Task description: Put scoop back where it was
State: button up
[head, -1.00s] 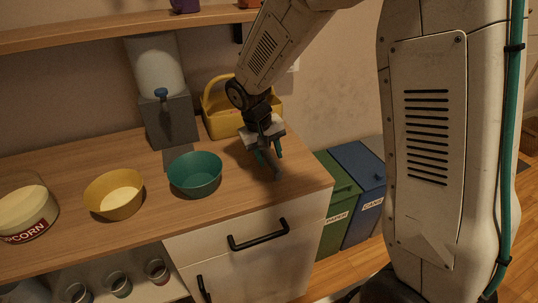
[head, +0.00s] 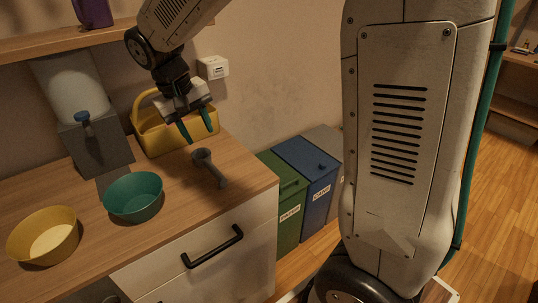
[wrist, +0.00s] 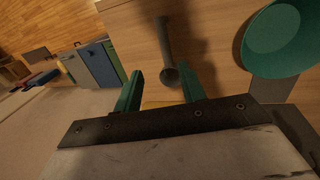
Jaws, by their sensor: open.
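The grey scoop (head: 209,167) lies on the wooden counter near its right end, to the right of the teal bowl (head: 133,197). My gripper (head: 199,130) is open and empty, raised above the counter just behind the scoop, in front of the yellow caddy (head: 163,128). In the wrist view, the scoop (wrist: 168,52) lies on the counter beyond my two green fingers (wrist: 161,88), apart from them. The teal bowl also shows there at the upper right (wrist: 281,38).
A yellow bowl (head: 44,236) stands left of the teal one. A dispenser with a blue tap (head: 97,146) stands at the back. Green (head: 288,203) and blue (head: 309,183) bins stand on the floor right of the counter. A shelf (head: 50,42) runs above.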

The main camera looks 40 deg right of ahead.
jog(key=s+d+r+y, duration=0.1)
jog(key=s+d+r, duration=0.1)
jog(key=s, duration=1.1)
jog(key=s+d+r+t+y, duration=0.1)
jog(key=s+d+r, duration=0.1)
jog(key=s, duration=1.1)
jog(key=shift+s+d+y, duration=0.3)
jog(key=shift+s+d, duration=0.1)
jog(key=shift+d, duration=0.45)
jog(key=shift+t, duration=0.3)
jog(key=shift+c, duration=0.5)
